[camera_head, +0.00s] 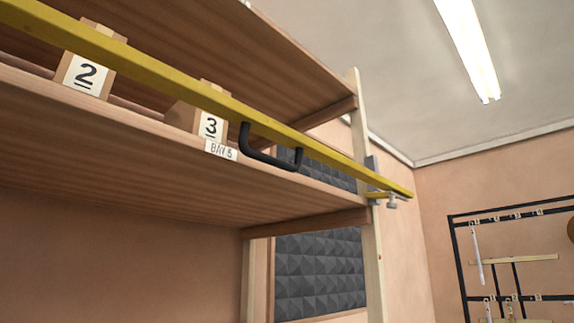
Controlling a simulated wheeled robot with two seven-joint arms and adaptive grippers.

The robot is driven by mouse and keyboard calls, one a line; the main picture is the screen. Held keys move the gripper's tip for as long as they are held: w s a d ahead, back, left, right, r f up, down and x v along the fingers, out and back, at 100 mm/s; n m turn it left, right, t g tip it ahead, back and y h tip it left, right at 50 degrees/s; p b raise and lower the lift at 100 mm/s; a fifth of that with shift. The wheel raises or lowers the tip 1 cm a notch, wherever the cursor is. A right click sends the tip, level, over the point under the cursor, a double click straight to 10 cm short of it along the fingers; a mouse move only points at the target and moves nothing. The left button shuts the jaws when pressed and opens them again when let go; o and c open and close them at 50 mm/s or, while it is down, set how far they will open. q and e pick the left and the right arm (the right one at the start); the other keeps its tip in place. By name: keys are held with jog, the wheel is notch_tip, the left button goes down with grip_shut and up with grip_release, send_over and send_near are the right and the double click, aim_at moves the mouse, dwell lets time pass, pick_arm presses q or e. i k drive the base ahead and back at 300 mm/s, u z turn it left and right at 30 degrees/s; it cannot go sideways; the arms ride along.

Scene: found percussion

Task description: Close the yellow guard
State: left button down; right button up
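The yellow guard (214,97) is a long flat bar that runs across the front of a wooden shelf, from the upper left down to the right. A black handle (270,161) hangs from it near its right part. Its right end lies by a grey metal bracket (373,180) on the shelf's pale upright, with a small latch-like piece (391,201) below. I cannot tell whether the bar is seated in the bracket. Neither of my grippers shows.
The wooden shelf (130,150) carries boxes marked 2 (87,75) and 3 (210,127), behind the bar. A "BAY 5" label (221,149) is on its edge. A dark foam panel (320,272) is behind. A black rack (457,250) with hanging items stands at the right.

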aim_at(34, 18)
jog(key=z, duration=1.3)
jog(key=k, duration=0.7)
jog(key=u, duration=1)
